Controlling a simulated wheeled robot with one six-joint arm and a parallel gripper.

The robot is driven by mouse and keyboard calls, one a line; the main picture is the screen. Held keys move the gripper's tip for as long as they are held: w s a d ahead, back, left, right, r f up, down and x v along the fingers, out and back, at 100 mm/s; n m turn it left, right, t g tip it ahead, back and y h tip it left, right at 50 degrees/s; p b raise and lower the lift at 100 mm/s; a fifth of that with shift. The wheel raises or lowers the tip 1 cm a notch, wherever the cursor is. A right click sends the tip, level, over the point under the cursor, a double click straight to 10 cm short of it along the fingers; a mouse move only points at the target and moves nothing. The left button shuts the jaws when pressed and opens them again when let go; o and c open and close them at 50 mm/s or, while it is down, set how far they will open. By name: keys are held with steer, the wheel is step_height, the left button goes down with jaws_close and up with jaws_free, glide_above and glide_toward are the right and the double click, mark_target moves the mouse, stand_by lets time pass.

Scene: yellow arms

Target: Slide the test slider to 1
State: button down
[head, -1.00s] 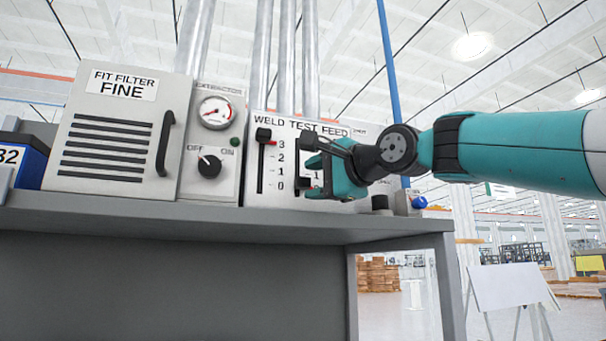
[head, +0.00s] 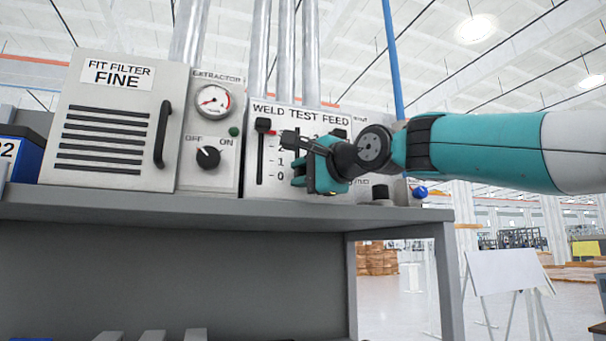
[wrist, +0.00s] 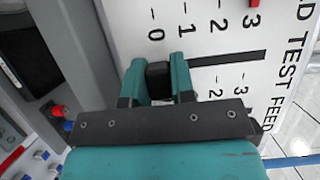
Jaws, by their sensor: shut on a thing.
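The control panel (head: 253,190) reads WELD TEST FEED across its top. My teal gripper (head: 302,168) is in front of its middle, test slider and hides that knob in the head view. In the wrist view my gripper (wrist: 164,72) is shut on the black test slider knob (wrist: 158,78), one finger on each side. The test slot (wrist: 230,58) runs from the knob to the right, toward the 3 end. The knob sits toward the low end; its exact mark cannot be read. The weld slider knob (head: 263,124) is at 3.
The feed knob (head: 339,134) is right of my gripper, near the top of its slot. The extractor panel (head: 213,180) and fit filter box (head: 105,187) stand left. The grey bench (head: 210,213) runs below. A black knob (head: 380,192) and blue knob (head: 420,191) are right.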

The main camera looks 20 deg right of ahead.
mark_target(303, 168)
step_height(303, 168, up, 3)
steer(key=shift+r+p, duration=0.15)
steer(key=shift+p, duration=1.05)
steer(key=c, duration=1)
jaws_free()
steer(key=shift+o, duration=0.2)
steer(key=b+v, duration=0.5)
steer(key=v, duration=1.2)
steer(key=shift+s, duration=0.2)
